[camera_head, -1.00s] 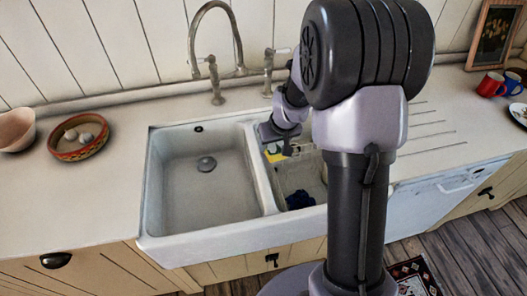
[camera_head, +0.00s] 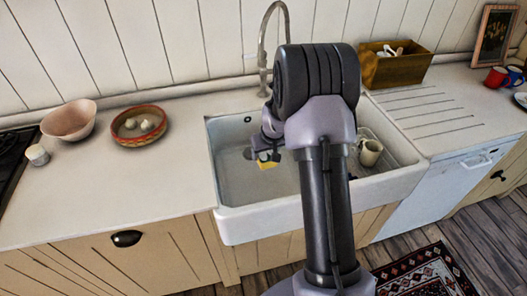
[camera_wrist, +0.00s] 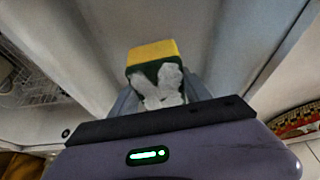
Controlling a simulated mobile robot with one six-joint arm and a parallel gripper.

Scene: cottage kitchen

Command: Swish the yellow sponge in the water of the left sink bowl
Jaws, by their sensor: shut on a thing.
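The yellow sponge (camera_head: 266,164) is held in my gripper (camera_head: 268,156), over the left sink bowl (camera_head: 232,181) in the head view. In the wrist view the sponge (camera_wrist: 151,52) shows a yellow top and a dark green layer, with white patches on the side facing me. My gripper (camera_wrist: 156,92) is shut on it. The bowl's pale inside lies beyond the sponge. I cannot make out the water surface, or whether the sponge touches it. My arm hides part of the sink.
The right bowl holds a wire rack (camera_wrist: 30,80) and a mug (camera_head: 369,152). A tap (camera_head: 264,45) stands behind the sink. A patterned bowl (camera_head: 138,139) with pale round things and a pink bowl (camera_head: 69,120) stand on the left counter. A wooden box (camera_head: 396,68) stands at the back right.

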